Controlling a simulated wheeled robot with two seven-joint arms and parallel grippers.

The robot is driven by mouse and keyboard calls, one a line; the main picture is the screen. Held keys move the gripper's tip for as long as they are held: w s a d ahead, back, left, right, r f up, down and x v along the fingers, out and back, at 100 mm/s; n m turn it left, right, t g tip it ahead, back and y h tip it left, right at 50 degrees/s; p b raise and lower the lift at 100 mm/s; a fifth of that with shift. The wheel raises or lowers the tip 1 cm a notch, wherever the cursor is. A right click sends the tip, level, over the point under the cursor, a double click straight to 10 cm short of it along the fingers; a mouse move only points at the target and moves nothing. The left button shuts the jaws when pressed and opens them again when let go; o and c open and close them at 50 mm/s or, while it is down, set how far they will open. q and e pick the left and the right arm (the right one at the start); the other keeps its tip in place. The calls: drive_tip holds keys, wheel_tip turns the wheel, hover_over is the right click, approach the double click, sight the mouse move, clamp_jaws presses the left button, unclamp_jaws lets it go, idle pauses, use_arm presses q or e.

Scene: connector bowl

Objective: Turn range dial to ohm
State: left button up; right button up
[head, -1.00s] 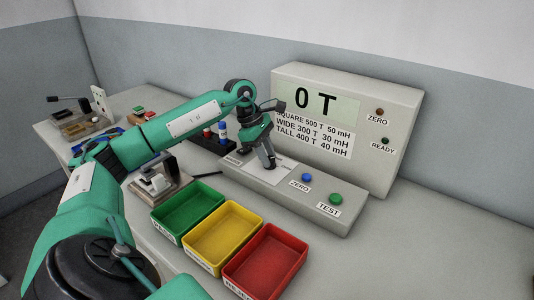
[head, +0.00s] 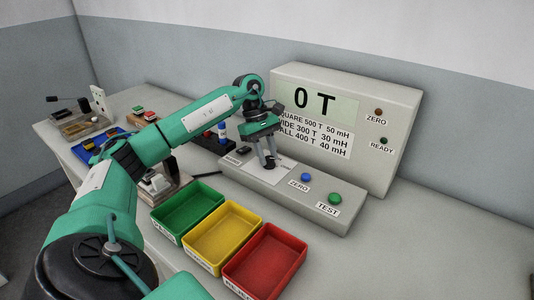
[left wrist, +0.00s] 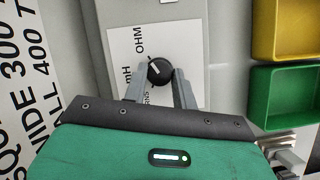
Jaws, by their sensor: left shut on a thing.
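The range dial (left wrist: 158,72) is a round black knob with a white pointer mark on a white label card (left wrist: 127,48). The card reads OHM, mH and a partly hidden word ending in RNS. In the left wrist view the pointer slants up and left, roughly toward the OHM and mH side. My left gripper (left wrist: 160,78) has one finger on each side of the dial and is shut on it. In the head view my left gripper (head: 269,165) reaches down onto the grey test panel (head: 318,206), and its fingers largely hide the dial. My right gripper is not in view.
The tester display (head: 316,104) reads 0 T behind the panel. A blue ZERO button (head: 306,177) and green TEST button (head: 335,198) lie to the right. Green (head: 170,229), yellow (head: 202,254) and red (head: 243,285) trays stand in front.

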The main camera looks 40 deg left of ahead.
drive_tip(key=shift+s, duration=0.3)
use_arm(q)
drive_tip(key=o, duration=1)
drive_tip(key=shift+c, duration=0.2)
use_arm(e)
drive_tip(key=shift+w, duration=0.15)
use_arm(q)
drive_tip(key=shift+r, duration=0.1)
drive_tip(key=shift+a+r, duration=0.15)
drive_tip(key=shift+r, duration=0.15)
drive_tip(key=v, duration=1.3)
drive_tip(key=shift+p, duration=0.3)
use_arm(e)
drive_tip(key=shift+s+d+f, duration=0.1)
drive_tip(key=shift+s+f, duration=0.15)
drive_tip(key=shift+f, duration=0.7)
